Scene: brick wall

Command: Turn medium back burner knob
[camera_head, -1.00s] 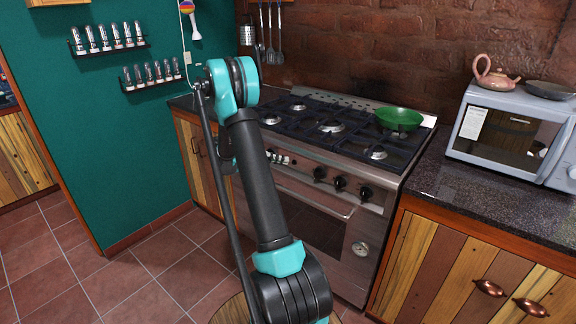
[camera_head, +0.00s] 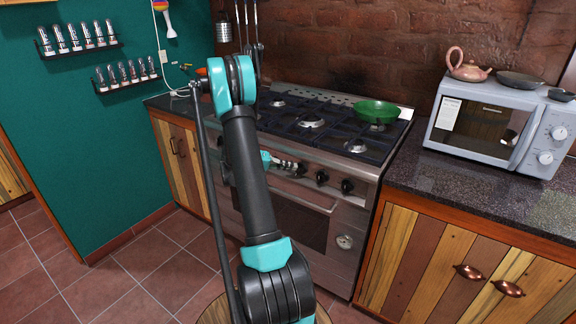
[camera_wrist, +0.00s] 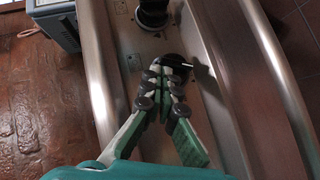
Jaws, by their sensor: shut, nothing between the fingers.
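The steel stove (camera_head: 345,225) has a row of black knobs on its front panel. Two knobs (camera_head: 323,178) show clearly to the right of my gripper (camera_head: 285,164), with a third dark knob right at the fingertips. In the wrist view my gripper (camera_wrist: 172,64) has its fingers together, with nothing held between them. Its tips are at a black knob (camera_wrist: 173,59), partly hidden behind them; I cannot tell if they touch it. Another black knob (camera_wrist: 153,12) stands further up the panel. My arm hides the stove's left front.
A green pan (camera_head: 376,111) sits on a back right burner. A metal oven handle bar (camera_wrist: 215,75) runs close beside the gripper. A microwave (camera_head: 490,122) stands on the dark counter (camera_head: 455,187) to the right. Tiled floor at lower left is clear.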

